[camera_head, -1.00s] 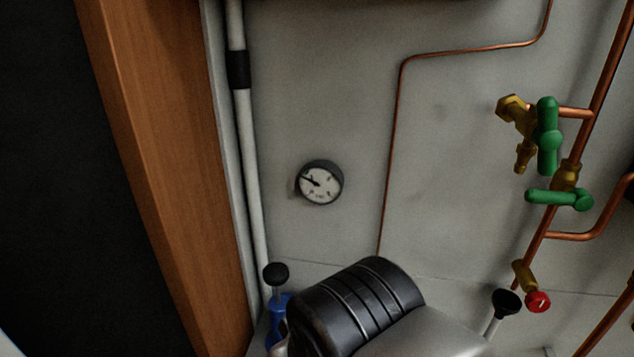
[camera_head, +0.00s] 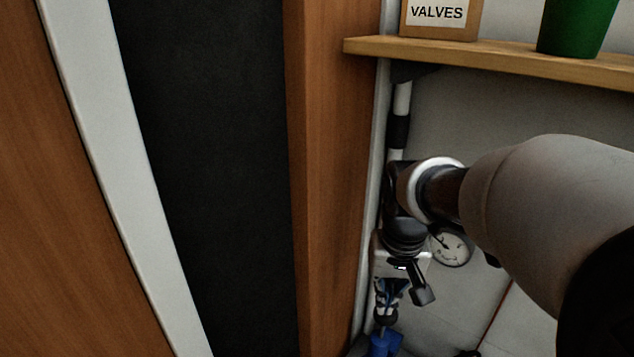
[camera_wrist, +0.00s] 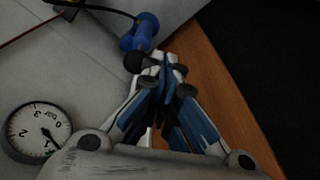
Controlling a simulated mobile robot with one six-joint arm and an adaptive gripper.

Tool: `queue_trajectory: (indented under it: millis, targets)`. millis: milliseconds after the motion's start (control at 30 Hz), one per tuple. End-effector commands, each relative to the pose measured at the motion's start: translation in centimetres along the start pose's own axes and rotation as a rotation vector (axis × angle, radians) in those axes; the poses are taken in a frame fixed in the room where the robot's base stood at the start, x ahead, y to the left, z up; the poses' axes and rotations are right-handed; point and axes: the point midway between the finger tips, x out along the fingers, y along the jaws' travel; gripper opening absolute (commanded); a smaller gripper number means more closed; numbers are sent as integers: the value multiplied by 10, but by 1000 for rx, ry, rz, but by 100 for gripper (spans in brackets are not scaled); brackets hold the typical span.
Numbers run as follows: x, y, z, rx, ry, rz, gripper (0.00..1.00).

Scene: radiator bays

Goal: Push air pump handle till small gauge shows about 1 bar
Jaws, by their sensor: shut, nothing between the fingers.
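The air pump (camera_head: 384,343) is blue and stands low beside the wooden post, with a black handle knob (camera_head: 386,319) on top. The wrist view also shows the blue pump (camera_wrist: 142,30) and its dark knob (camera_wrist: 136,62). My gripper (camera_head: 387,306) is shut and empty, pointing down just above the knob; I cannot tell whether it touches. In the wrist view the fingertips (camera_wrist: 168,68) lie close beside the knob. The small round gauge (camera_wrist: 38,132) has a white dial; its needle points to the lower right, near a green mark. The gauge (camera_head: 451,247) is partly hidden by my arm in the head view.
A wooden post (camera_head: 330,200) and a pale vertical pipe (camera_head: 401,100) stand close beside my gripper. A wooden shelf (camera_head: 500,58) above holds a box labelled VALVES (camera_head: 438,18) and a green container (camera_head: 576,25). A dark opening (camera_head: 215,170) lies left of the post.

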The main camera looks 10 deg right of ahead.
Motion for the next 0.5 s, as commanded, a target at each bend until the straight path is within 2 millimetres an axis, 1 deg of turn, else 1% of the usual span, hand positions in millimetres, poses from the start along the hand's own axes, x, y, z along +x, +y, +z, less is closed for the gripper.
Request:
queue_trajectory:
  millis: [33,200,300,400,500]
  targets:
    - [-3,3,-14,16,-26,3,0]
    - [12,12,-52,67,-94,10,0]
    - [26,19,-70,96,-135,13,0]
    - [41,26,-85,123,-169,16,0]
    - [56,32,-94,145,-198,19,0]
